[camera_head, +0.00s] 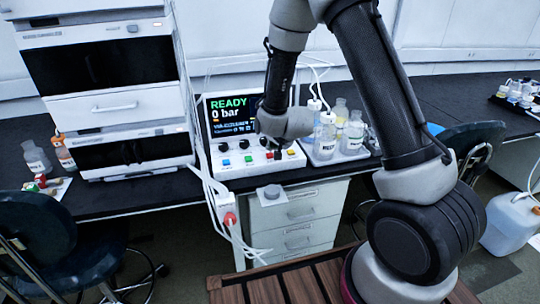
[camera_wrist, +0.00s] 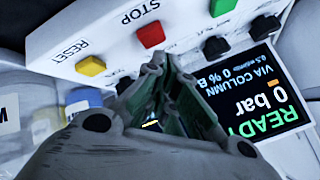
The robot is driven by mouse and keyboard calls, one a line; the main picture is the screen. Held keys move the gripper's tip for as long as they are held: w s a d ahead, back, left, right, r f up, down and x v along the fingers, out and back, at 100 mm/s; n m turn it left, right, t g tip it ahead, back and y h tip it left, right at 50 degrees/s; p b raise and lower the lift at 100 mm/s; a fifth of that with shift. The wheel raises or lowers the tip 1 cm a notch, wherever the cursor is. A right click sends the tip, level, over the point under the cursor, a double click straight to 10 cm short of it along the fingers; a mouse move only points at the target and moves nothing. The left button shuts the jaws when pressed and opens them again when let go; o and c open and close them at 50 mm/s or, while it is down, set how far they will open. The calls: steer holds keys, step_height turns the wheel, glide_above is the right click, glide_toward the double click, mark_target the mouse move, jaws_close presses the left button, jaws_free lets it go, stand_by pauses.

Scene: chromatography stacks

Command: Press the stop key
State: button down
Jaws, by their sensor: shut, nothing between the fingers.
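The control box (camera_head: 262,168) stands on the bench with a row of coloured keys along its front. The red key labelled STOP (camera_wrist: 150,34) shows clearly in the wrist view, between a green key (camera_wrist: 220,7) and a yellow RESET key (camera_wrist: 90,66). My gripper (camera_wrist: 168,62) is shut and empty, its fingertips just below the STOP key in that picture. Whether they touch the panel I cannot tell. In the head view my gripper (camera_head: 273,146) points down over the right half of the key row and partly hides it.
The box's screen (camera_head: 229,114) reads READY and 0 bar. Black knobs sit between screen and keys. Bottles in a tray (camera_head: 325,155) stand close to the right. A stacked instrument (camera_head: 105,70) is at left, and cables (camera_head: 207,185) hang in front of the bench.

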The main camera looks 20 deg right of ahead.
steer(key=shift+r, duration=2.5)
